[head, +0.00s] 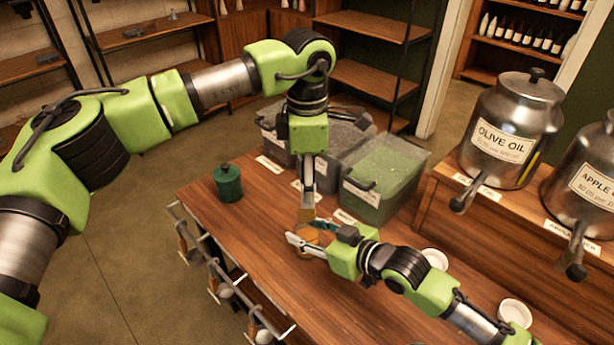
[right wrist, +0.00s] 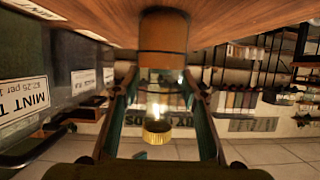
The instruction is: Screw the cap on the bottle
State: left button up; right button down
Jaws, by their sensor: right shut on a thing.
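The bottle (head: 306,239) stands on the wooden table with orange-brown contents in its lower part. It also shows in the right wrist view (right wrist: 163,38), where the picture is upside down and its clear upper part lies between my fingers. My right gripper (head: 299,243) is shut on the bottle from the side. A gold cap (right wrist: 157,132) shows at the bottle's top end; I cannot tell how firmly it sits. My left gripper (head: 307,207) points straight down just above the bottle. Its fingers look close together, but their grip is unclear.
A dark green canister (head: 228,183) stands at the table's left end. Labelled clear bins (head: 386,178) line the back edge. Metal dispensers (head: 511,130) with spouts stand at the right. White round dishes (head: 514,312) lie near the right arm.

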aim_at(307, 211)
pick_arm(q)
jog(key=n, duration=0.6)
jog(key=shift+r, duration=0.2)
jog(key=n, duration=0.3)
jog(key=shift+r+n, duration=0.1)
jog(key=shift+n, duration=0.3)
jog(key=n, duration=0.3)
jog(key=shift+r+n, duration=0.1)
jog(key=shift+n, duration=0.3)
jog(key=n, duration=0.5)
jog(key=shift+r+n, duration=0.2)
jog(key=shift+n, duration=0.1)
jog(key=n, duration=0.7)
jog(key=shift+r, duration=0.2)
jog(key=shift+f, duration=0.1)
jog(key=shift+f, duration=3.95)
